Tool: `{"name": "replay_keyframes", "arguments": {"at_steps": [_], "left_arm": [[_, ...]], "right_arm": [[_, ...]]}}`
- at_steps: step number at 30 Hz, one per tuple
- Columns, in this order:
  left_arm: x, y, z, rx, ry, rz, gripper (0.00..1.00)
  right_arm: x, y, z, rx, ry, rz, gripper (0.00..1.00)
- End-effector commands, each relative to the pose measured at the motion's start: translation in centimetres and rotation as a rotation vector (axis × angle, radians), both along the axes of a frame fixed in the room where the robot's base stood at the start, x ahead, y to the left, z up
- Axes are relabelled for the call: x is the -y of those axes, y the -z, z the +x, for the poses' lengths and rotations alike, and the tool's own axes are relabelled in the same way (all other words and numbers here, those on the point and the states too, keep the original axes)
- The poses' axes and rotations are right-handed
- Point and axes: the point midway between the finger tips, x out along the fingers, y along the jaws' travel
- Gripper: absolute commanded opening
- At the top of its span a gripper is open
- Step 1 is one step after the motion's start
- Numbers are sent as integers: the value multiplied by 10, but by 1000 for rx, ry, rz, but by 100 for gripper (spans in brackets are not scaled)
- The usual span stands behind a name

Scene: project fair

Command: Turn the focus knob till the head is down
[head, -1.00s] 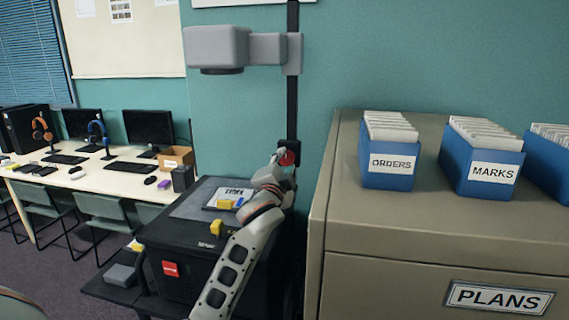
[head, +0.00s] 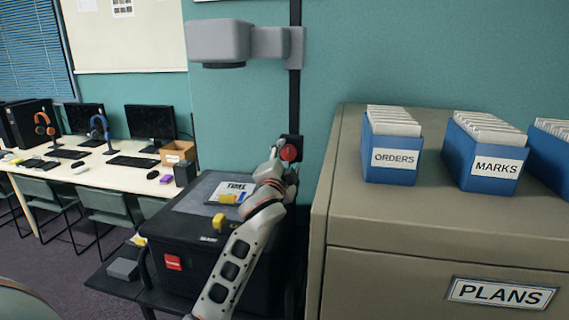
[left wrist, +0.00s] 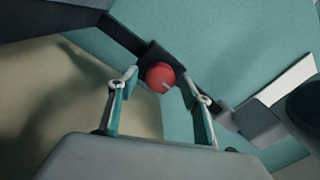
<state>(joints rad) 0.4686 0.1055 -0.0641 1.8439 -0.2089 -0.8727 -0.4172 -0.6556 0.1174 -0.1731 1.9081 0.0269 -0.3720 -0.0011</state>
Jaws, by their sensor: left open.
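The red focus knob (head: 289,153) sits on a black carriage on the dark upright column (head: 295,95). The grey head (head: 218,42) is held high on the column by a short arm, well above the black base with its flat top. My left gripper (head: 283,150) is at the knob. In the left wrist view the red knob (left wrist: 161,76), with a pale mark on its face, lies between the tips of my open left gripper (left wrist: 160,80). I cannot tell whether the fingers touch it. My right gripper is not in view.
A tan cabinet (head: 420,230) with blue card boxes (head: 392,160) stands close on the right of the column. A printed sheet (head: 232,193) and yellow blocks lie on the black base (head: 190,245). A desk with computers (head: 150,122) is at the left.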

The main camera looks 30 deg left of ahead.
Motion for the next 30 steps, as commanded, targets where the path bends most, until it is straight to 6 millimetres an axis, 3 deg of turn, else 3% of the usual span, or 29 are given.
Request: {"name": "replay_keyframes", "arguments": {"at_steps": [5,18,30], "left_arm": [[7,3,-21,0,1,-2,49],[29,8,-99,-1,1,-1,49],[32,8,-113,-1,0,0,49]], "right_arm": [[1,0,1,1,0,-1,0],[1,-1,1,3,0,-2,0],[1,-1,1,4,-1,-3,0]]}}
